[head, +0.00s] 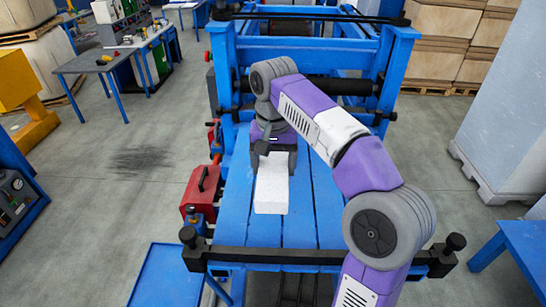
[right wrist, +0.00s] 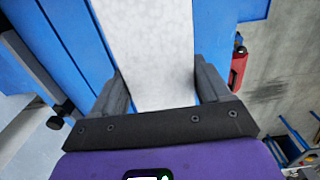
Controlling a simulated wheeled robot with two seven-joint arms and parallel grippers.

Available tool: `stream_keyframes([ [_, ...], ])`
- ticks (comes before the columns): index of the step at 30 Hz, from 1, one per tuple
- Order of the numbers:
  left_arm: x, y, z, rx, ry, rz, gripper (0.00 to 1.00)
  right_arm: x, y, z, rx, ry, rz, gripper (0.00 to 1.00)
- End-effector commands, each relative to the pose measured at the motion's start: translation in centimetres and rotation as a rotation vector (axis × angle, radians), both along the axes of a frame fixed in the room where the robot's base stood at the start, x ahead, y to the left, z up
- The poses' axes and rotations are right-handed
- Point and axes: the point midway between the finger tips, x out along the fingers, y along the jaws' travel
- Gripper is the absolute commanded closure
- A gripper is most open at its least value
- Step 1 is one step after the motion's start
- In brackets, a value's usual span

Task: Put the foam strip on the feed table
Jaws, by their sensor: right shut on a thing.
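The foam strip (head: 271,190) is a white block over the near middle of the feed table (head: 325,215), which has blue planks. My right gripper (head: 273,158) is shut on the far part of the strip, with a dark finger on each side. In the right wrist view the strip (right wrist: 150,45) runs between the two fingers, with blue planks beside it. I cannot tell whether the strip's underside touches the planks. My left gripper is not in view.
A dark bar (head: 320,257) with end knobs crosses the table's near end. A blue frame with a black roller (head: 345,87) stands at the far end. A red toolbox (head: 200,190) is close on the left. The planks right of the strip are clear.

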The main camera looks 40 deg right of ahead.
Motion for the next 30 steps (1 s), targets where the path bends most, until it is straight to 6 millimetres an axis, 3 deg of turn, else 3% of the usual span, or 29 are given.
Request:
stream_keyframes([
  [9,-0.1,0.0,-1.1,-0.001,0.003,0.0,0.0,-0.2,0.0,-5.1,0.0,0.004,-0.002,0.59],
  [21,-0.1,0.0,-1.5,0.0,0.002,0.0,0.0,-0.2,0.0,-9.7,0.001,0.001,-0.001,0.59],
  [30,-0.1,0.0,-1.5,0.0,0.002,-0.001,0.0,-0.1,0.0,-9.9,0.0,-0.001,-0.001,0.59],
])
